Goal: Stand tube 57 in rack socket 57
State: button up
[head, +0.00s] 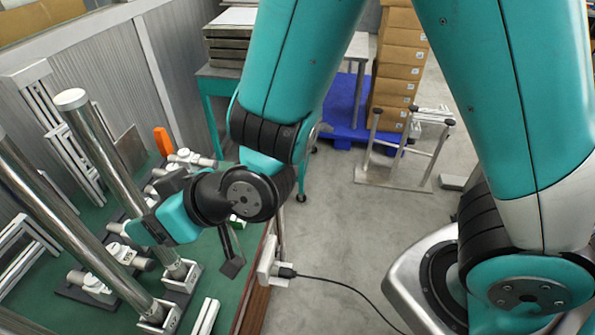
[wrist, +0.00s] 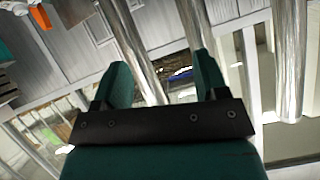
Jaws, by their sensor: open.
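Two tall shiny metal tubes show in the head view. The farther tube (head: 103,150) stands in a white square socket (head: 182,274); the nearer tube (head: 62,220) stands in another socket (head: 160,317). Both look tilted in the picture. I cannot read clearly which is tube 57. My gripper (head: 140,229) is beside the farther tube's lower part. In the wrist view my gripper (wrist: 163,78) is open, with a shiny tube (wrist: 132,45) showing beyond and between the fingers. Another tube (wrist: 289,60) shows at right. I cannot tell whether the fingers surround or touch a tube.
Several short fittings (head: 88,281) lie on the green table (head: 205,245) around the sockets. An orange object (head: 163,141) stands behind. Metal frames (head: 50,110) line the wall at left. A cable (head: 340,283) crosses the floor. Stacked boxes (head: 397,70) are at the back.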

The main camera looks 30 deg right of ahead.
jog(key=s+d+r+g+h, duration=0.2)
jog(key=s+d+r, duration=0.3)
jog(key=d, duration=0.3)
jog(key=s+d+r+g+h, duration=0.3)
jog(key=s+d+r+g, duration=0.1)
jog(key=s+d, duration=0.3)
jog(key=shift+d+r+m+g+h, duration=0.35)
jog(key=shift+d+g, duration=0.35)
jog(key=shift+d, duration=0.3)
jog(key=shift+f, duration=0.1)
jog(key=shift+f+b, duration=0.95)
jog(key=shift+b, duration=0.15)
